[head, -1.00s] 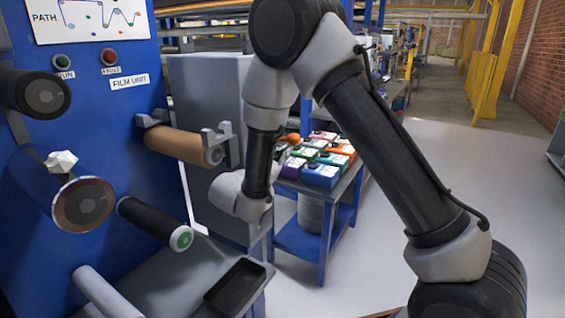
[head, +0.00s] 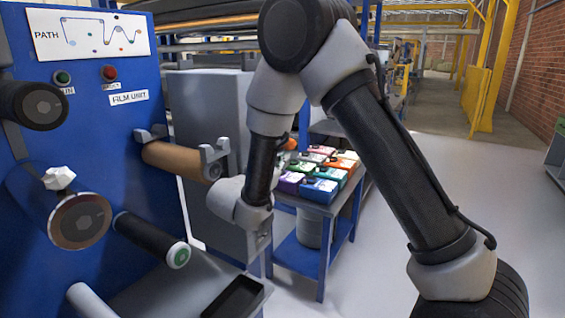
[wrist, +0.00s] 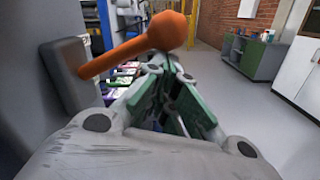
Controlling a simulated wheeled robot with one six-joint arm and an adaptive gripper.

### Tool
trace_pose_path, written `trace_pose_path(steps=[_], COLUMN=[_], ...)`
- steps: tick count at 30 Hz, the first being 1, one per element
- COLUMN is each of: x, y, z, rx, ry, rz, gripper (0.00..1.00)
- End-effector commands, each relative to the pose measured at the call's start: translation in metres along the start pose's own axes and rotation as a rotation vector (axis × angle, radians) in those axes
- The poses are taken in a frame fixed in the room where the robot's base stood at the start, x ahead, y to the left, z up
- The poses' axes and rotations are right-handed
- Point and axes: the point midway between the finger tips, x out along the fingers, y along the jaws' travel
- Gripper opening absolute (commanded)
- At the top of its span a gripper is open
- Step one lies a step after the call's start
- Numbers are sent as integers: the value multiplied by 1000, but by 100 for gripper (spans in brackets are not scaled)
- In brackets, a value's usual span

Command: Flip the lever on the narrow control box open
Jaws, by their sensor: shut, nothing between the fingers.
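In the wrist view an orange lever (wrist: 120,54) with a round orange knob (wrist: 167,31) sticks out from a dark grey block (wrist: 72,75) on the side of a grey box (wrist: 22,90). The lever slants up to the right. My gripper (wrist: 172,68) has green-padded fingers closed together with nothing between them. In the picture the fingertips lie just below the knob; whether they touch it I cannot tell. In the head view a tall grey cabinet (head: 208,100) stands behind my arm. A bit of orange (head: 290,143) shows beside my forearm; my gripper's fingers are hidden there.
A blue film unit (head: 100,150) with protruding rollers stands at the left. A blue table (head: 318,232) carrying several coloured boxes is behind my arm. Open floor (head: 440,180) lies to the right. A green-grey cabinet (wrist: 250,60) stands farther off.

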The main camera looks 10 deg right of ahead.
Motion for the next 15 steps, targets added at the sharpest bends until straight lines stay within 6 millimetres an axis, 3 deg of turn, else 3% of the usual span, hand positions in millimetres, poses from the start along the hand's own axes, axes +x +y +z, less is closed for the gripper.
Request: trace_pose_path(steps=[7, 14, 15], x=[-1, -10, -22], y=[1, 1, 3], z=[-4, -44, -42], rx=[1, -6, 0], ry=[-2, -1, 0], rz=[0, -4, -1], gripper=[0, 0, 0])
